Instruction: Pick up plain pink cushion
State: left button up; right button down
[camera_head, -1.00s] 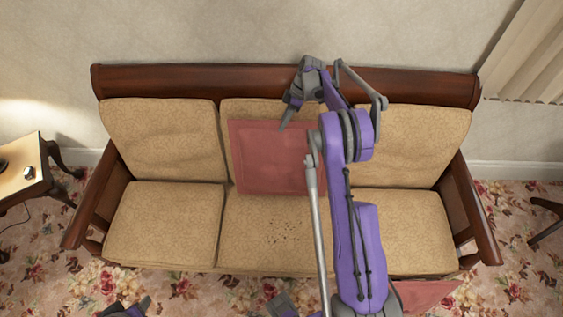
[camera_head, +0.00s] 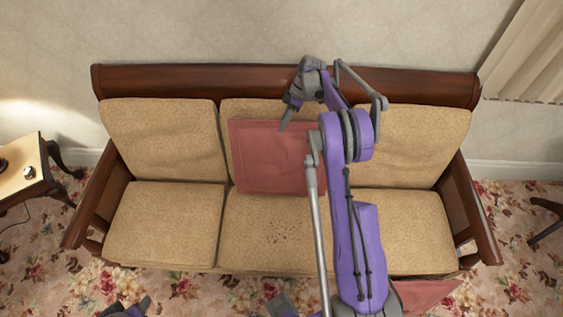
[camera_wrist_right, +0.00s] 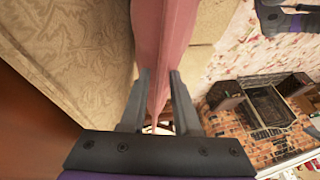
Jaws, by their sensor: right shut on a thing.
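The plain pink cushion (camera_head: 270,160) leans against the middle backrest of the sofa in the head view. My right arm reaches over the sofa from the front, and my right gripper (camera_head: 284,122) is at the cushion's top edge. In the right wrist view the pink cushion (camera_wrist_right: 162,50) runs between the two grey fingers of my right gripper (camera_wrist_right: 158,95), which is shut on it. Part of the cushion's right side is hidden behind my right arm. Only small parts that may be my left arm show at the bottom edge of the head view; its gripper cannot be made out.
The tan sofa (camera_head: 165,225) has a dark wooden back rail (camera_head: 200,80) and armrests. A side table (camera_head: 20,170) stands at the left. Another reddish flat thing (camera_head: 425,295) shows low at the right. A brick fireplace (camera_wrist_right: 260,115) shows in the right wrist view.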

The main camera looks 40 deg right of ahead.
jog(key=shift+f, duration=0.25)
notch_tip(320, 180, up, 11)
jog(key=shift+d+f+p, duration=0.1)
jog(key=shift+p, duration=0.2)
dwell(1.0)
